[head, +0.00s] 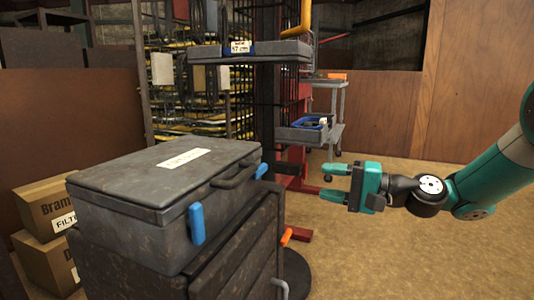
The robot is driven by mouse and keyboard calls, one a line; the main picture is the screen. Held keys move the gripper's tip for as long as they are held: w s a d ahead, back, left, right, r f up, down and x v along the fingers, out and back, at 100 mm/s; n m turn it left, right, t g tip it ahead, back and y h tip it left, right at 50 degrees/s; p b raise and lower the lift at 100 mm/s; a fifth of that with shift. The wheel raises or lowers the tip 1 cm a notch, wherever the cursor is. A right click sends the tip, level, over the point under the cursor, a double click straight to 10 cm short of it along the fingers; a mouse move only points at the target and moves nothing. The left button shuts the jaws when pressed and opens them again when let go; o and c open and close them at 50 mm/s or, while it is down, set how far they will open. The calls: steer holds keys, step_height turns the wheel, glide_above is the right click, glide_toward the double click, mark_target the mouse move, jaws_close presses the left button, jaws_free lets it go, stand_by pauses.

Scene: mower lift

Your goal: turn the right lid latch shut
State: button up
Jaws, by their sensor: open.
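A dark grey box (150,235) with a closed lid (165,172) and a white label stands at centre left. Two blue latches sit on its handle side. The nearer latch (197,223) hangs upright against the box wall below the lid. The farther, right latch (262,170) shows only as a small blue piece sticking out past the far corner; its exact angle is hard to tell. My gripper (328,181) is open and empty, its teal fingers pointing left toward the box. It is to the right of the right latch, with a clear gap between them.
A dark handle (236,175) juts from the box between the latches. Cartons (48,208) stand at left. A grey cart (310,132) stands behind. The floor at right is open.

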mark_target(263, 172)
steer(key=b+x, duration=0.3)
steer(key=x, duration=1)
steer(key=shift+a+f, duration=0.15)
steer(key=shift+a, duration=0.15)
steer(key=shift+w+a, duration=0.2)
steer(key=shift+a, duration=0.25)
jaws_close()
